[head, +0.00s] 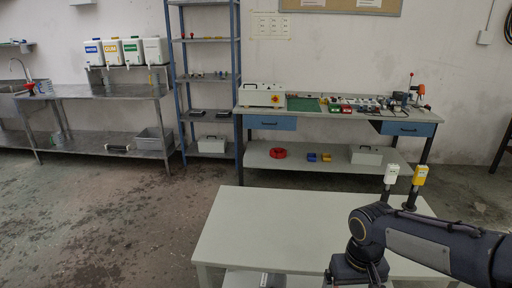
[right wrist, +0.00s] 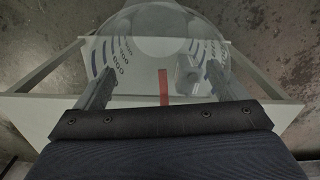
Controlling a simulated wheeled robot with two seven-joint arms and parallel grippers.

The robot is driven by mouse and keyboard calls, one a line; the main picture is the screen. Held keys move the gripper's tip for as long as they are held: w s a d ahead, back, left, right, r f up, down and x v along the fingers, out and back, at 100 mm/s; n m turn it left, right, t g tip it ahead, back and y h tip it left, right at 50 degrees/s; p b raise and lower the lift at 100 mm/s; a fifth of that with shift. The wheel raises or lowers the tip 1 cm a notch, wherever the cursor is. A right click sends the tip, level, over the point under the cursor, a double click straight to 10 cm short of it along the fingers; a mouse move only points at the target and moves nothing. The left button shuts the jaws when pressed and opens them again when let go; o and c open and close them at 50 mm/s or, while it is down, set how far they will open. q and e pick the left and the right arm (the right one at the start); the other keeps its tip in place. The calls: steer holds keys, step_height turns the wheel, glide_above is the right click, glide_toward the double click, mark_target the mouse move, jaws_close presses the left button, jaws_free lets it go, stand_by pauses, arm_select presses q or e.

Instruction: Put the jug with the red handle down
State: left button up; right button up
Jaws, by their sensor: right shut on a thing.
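My right gripper (right wrist: 146,66) is shut on a clear jug (right wrist: 165,48) with dark measuring marks. The jug fills the upper middle of the right wrist view, between the two fingers. A red strip, the jug's handle (right wrist: 163,87), shows between the fingers. In the head view my right gripper (head: 355,270) is at the bottom edge, over the front of the pale table (head: 270,222), and the jug is hidden there. I cannot tell whether the jug touches a surface. My left gripper is not in view.
The pale table's top is clear to the left of my arm. A white-capped bottle (head: 391,174) and a yellow-capped one (head: 420,175) stand at its back right. A workbench (head: 340,112), a blue shelf rack (head: 238,60) and a steel counter (head: 110,90) stand farther back.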

steer(key=w+f, duration=0.1)
steer(key=f, duration=0.3)
steer(key=w+f, duration=0.2)
steer(key=f, duration=0.2)
steer(key=w+a+f, duration=0.1)
steer(key=f, duration=0.4)
steer(key=shift+w, duration=0.25)
steer(key=shift+w+a+f, duration=0.1)
steer(key=shift+f, duration=0.35)
